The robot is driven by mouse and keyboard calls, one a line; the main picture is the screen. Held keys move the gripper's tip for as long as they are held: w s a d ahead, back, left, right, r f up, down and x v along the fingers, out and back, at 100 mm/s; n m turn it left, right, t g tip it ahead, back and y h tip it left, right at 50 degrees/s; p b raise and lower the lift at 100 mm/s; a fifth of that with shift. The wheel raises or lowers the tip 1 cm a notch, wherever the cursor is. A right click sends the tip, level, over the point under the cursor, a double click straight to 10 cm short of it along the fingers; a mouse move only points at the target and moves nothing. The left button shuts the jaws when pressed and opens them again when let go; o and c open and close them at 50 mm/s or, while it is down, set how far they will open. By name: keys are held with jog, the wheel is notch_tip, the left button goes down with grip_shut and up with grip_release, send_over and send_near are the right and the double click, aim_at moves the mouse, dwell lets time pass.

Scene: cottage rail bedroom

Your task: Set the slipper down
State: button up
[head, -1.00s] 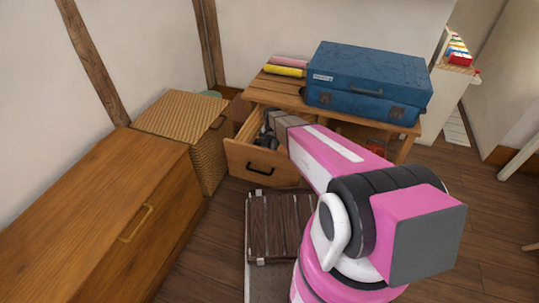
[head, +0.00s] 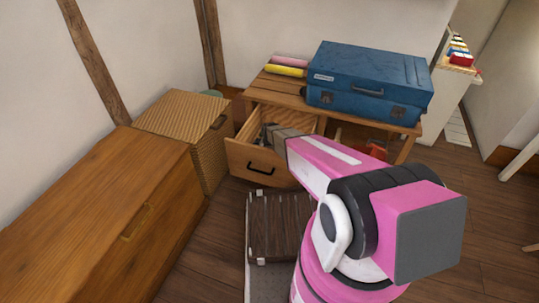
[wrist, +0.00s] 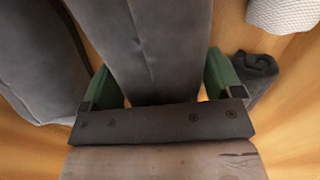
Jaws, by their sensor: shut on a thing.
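My gripper (wrist: 160,72) is shut on a long dark grey soft thing with a seam, which I take to be the slipper (wrist: 158,35). Its green fingers stand on either side of the slipper, and the slipper's far end is cut off by the frame. In the head view my gripper (head: 268,137) is down inside the open drawer (head: 252,166) of the wooden table. The slipper is mostly hidden there behind my wrist. Whether it touches the drawer floor, I cannot tell.
Beside the slipper lie another grey soft thing (wrist: 38,60), a dark folded cloth (wrist: 257,72) and a white textured thing (wrist: 285,12). A blue suitcase (head: 368,80) sits on the table (head: 277,95). A wicker chest (head: 180,115) stands left of the drawer.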

jog(key=shift+f, duration=0.1)
jog(key=o, duration=0.8)
notch_tip(320, 180, up, 12)
jog(key=s+d+r+n, duration=0.1)
jog(key=s+d+r, duration=0.4)
jog(key=s+r, duration=0.1)
jog(key=s+d+r+n, duration=0.2)
jog(key=s+d+r, duration=0.2)
jog(key=s+r, duration=0.2)
jog(key=s+d+r+n, duration=0.1)
jog(key=s+d+r, duration=0.4)
jog(key=s, duration=0.3)
jog(key=shift+s+d+r, duration=0.25)
jog(key=shift+d+r, duration=0.1)
jog(key=shift+r, duration=0.4)
